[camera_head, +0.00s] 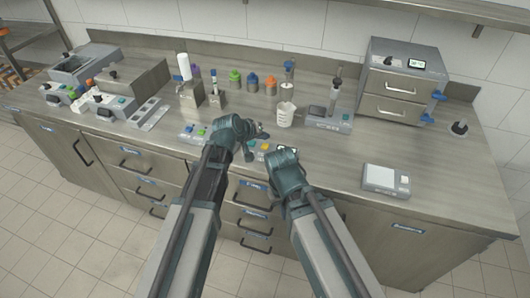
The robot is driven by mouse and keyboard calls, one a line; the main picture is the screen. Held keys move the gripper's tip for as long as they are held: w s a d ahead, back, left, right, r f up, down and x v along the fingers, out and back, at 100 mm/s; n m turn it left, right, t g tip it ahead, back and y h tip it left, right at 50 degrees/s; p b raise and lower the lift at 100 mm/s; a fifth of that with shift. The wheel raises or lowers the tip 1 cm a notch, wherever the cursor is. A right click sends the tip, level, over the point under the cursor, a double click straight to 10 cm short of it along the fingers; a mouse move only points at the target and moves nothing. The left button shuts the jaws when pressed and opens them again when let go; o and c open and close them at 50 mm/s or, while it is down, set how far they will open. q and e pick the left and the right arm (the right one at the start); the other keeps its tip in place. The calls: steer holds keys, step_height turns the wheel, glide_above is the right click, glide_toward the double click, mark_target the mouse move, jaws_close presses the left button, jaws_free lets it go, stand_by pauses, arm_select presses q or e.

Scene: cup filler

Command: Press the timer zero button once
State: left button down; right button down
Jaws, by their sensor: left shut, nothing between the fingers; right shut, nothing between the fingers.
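A small panel with coloured buttons, including a yellow one (253,143), lies on the worktop between my grippers and is partly hidden by them. It may be the timer; its labels are too small to read, so I cannot tell which button is zero. My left gripper (261,132) is shut and empty, just behind this panel. My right gripper (273,157) is shut and empty at the panel's front right, low near the counter's front edge. I cannot tell whether either gripper touches the panel.
Another button panel (190,132) lies to the left. A white beaker (285,116) stands behind the grippers, beside a grey device (328,121) with a post. A drawer unit (400,84) stands at the back right. A scale (386,180) lies at the front right, with bare worktop around it.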

mark_target(268, 144)
arm_select(q)
steer(key=shift+f+b, duration=0.35)
steer(key=shift+f, duration=0.45)
arm_select(e)
steer(key=shift+f, duration=0.75)
stand_by(0.6)
arm_select(q)
steer(key=shift+f+b, duration=0.35)
arm_select(e)
steer(key=shift+f, duration=0.35)
arm_select(q)
steer(key=shift+f+b, duration=0.5)
arm_select(e)
steer(key=shift+f, duration=0.5)
arm_select(q)
steer(key=shift+r, duration=0.2)
arm_select(e)
steer(key=shift+r, duration=0.2)
arm_select(q)
steer(key=shift+r+p, duration=0.75)
steer(key=shift+p, duration=0.15)
arm_select(e)
steer(key=shift+r, duration=0.75)
